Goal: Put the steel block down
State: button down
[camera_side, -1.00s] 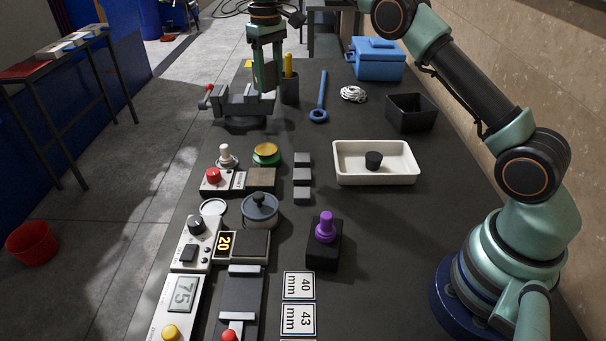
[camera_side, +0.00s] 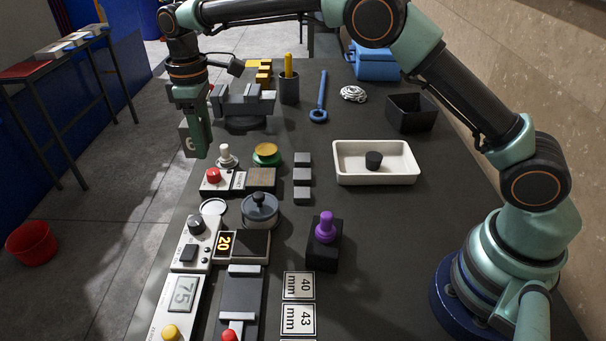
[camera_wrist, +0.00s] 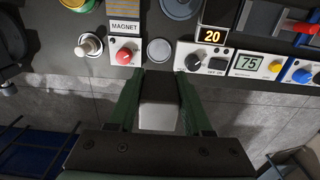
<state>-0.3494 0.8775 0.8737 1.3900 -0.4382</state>
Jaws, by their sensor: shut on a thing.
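The steel block (camera_side: 186,140) is grey with a "6" on its face. It hangs in my gripper (camera_side: 198,150) at the upper left of the side view, clear of the bench top. In the wrist view, my gripper (camera_wrist: 159,85) has a green finger on each side of the block (camera_wrist: 158,115). There the block shows against the floor, just outside the bench edge. The fingers hide part of the block in the side view.
A vise (camera_side: 243,105) stands right of my gripper. A magnet switch box (camera_side: 215,182) with a red button, a green-and-yellow round piece (camera_side: 266,154) and small grey blocks (camera_side: 302,176) lie nearer. A white tray (camera_side: 375,178) holds a black piece.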

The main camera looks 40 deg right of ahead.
notch_tip(320, 180, down, 15)
jog(key=shift+r, duration=0.2)
dwell(0.4)
jog(key=shift+f, duration=0.25)
jog(key=c, duration=0.6)
grip_release()
jog(key=shift+f, duration=0.15)
